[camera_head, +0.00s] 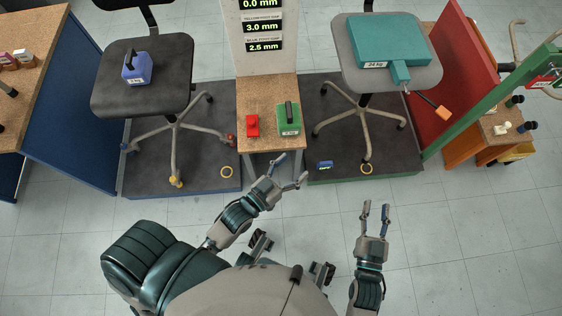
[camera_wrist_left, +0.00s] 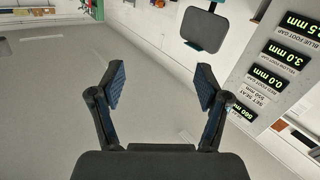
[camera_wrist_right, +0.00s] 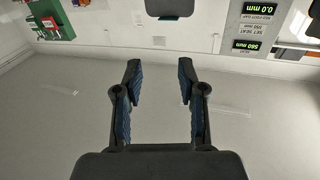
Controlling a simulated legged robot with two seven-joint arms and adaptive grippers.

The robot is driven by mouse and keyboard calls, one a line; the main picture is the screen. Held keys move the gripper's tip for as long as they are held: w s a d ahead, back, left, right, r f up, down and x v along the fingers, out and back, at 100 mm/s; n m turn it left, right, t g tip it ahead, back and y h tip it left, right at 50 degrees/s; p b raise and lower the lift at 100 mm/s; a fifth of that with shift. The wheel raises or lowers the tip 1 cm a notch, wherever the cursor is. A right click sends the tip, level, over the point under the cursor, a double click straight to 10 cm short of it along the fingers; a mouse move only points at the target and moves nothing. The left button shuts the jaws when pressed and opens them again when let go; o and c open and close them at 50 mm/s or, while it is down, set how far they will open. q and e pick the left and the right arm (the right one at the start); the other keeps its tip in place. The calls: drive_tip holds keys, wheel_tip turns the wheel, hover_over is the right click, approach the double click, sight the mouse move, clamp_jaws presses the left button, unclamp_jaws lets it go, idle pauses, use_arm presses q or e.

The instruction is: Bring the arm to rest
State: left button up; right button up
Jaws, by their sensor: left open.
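My left gripper (camera_head: 291,171) is open and empty in the head view. It is in front of the small wooden table, its fingers pointing to the upper right. In the left wrist view its two fingers (camera_wrist_left: 160,88) are wide apart with nothing between them. My right gripper (camera_head: 376,211) is over the floor to the right, its fingers pointing up the picture. In the right wrist view its fingers (camera_wrist_right: 160,85) stand apart with nothing between them.
A black chair (camera_head: 111,95) holds a blue weight (camera_head: 137,69). A grey chair (camera_head: 427,82) holds a teal weight (camera_head: 385,35). The small table (camera_head: 256,92) carries a red block (camera_head: 252,125) and a green weight (camera_head: 288,121). Front floor (camera_head: 450,240) is clear.

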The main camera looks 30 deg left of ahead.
use_arm(q)
drive_tip(key=shift+t+y, duration=0.7)
drive_tip(key=s+a+r, duration=0.2)
drive_tip(key=a, duration=0.1)
drive_tip(key=shift+a+r, duration=0.1)
drive_tip(key=shift+r, duration=0.15)
drive_tip(key=shift+d+f, duration=0.1)
drive_tip(key=shift+d, duration=0.2)
